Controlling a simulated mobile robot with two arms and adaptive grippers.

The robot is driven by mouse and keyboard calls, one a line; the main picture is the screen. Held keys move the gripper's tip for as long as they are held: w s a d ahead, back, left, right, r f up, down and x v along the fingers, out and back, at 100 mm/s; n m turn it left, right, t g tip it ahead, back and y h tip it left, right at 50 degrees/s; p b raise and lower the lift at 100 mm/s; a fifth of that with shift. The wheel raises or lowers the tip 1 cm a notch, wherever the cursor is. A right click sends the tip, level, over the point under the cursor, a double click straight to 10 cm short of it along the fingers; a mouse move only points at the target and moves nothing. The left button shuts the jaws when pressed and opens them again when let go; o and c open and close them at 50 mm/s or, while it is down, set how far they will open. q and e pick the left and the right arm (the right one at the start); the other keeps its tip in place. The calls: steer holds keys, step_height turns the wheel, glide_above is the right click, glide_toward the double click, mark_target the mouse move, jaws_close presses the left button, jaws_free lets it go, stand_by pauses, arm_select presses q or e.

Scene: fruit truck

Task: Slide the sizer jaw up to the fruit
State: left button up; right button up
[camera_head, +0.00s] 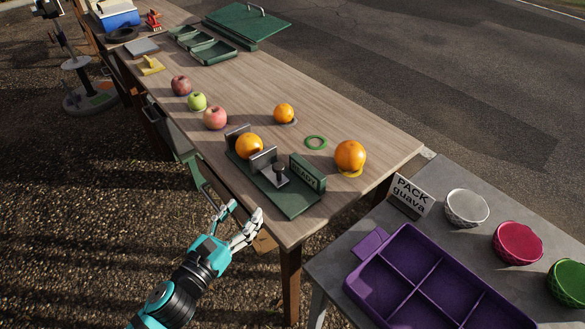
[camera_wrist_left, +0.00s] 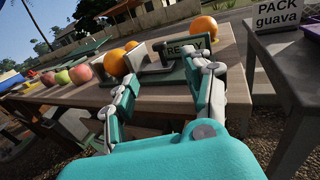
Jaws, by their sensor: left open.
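The green sizer (camera_head: 290,200) lies on the wooden table near its front edge, with a READY plate (camera_head: 307,172) at its right end. An orange (camera_head: 249,145) sits on it between a grey upright plate (camera_head: 234,133) and the grey sliding jaw (camera_head: 263,160). Whether the jaw touches the orange I cannot tell. The jaw carries a dark knob (camera_head: 280,172). My left gripper (camera_head: 242,212) is open and empty, in front of the table edge and apart from the sizer. In the left wrist view its fingers (camera_wrist_left: 165,78) partly cover the sizer. My right gripper is not seen.
Loose oranges (camera_head: 349,155) (camera_head: 284,113), a green ring (camera_head: 316,142) and apples (camera_head: 215,117) lie around the sizer. Green trays (camera_head: 212,53) stand farther back. A grey table at right holds a purple divided tray (camera_head: 368,243), bowls (camera_head: 518,243) and a PACK guava sign (camera_head: 411,195).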

mark_target(278, 165)
arm_select(q)
steer(key=p+x, duration=0.1)
steer(key=x, duration=1.5)
steer(key=shift+w, duration=0.3)
steer(key=shift+a, duration=0.1)
steer(key=shift+c, duration=0.4)
steer(key=c, duration=0.9)
jaws_close()
steer(key=shift+w+f, duration=0.15)
steer(key=shift+f, duration=0.05)
